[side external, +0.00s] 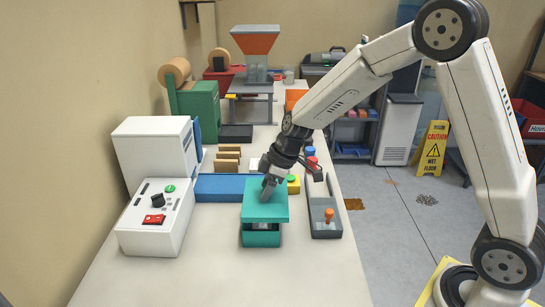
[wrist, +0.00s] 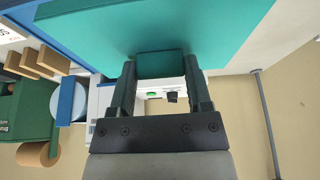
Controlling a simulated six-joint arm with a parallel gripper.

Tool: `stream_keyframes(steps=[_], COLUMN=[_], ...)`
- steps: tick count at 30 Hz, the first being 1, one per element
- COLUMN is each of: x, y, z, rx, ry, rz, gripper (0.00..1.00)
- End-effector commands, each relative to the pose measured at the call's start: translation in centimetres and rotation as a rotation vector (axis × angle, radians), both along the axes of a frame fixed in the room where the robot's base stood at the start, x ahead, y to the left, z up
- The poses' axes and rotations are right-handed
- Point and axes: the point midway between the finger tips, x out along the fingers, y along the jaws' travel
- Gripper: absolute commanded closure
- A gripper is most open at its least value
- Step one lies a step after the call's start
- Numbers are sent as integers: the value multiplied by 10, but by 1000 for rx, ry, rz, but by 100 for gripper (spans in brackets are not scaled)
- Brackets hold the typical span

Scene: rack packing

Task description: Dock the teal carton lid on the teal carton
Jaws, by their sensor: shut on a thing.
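The teal carton lid (side external: 264,213) is in my gripper (side external: 267,188) above the teal carton (side external: 262,240) in the side view. The carton stands on the bench; its upper part is hidden behind the lid. Something pale shows in the narrow space between them, and I cannot tell whether they touch. In the wrist view the lid (wrist: 150,28) fills the top as a broad teal plate. My fingers (wrist: 160,68) are shut on a small teal grip piece at its edge. The carton cannot be made out in the wrist view.
A white machine (side external: 157,190) with buttons stands on the left. The bench in front of the carton (side external: 240,280) is clear.

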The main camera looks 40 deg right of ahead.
Motion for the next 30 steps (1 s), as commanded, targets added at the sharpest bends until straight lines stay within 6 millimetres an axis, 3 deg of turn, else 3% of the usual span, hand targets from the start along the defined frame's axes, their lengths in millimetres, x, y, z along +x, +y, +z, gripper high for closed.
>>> stream_keyframes(steps=[17,24,30], x=[15,16,16], y=[1,1,1], z=[-18,-43,-49], rx=[0,1,0], ry=[0,2,0], rz=[0,1,0], gripper=[92,92,92])
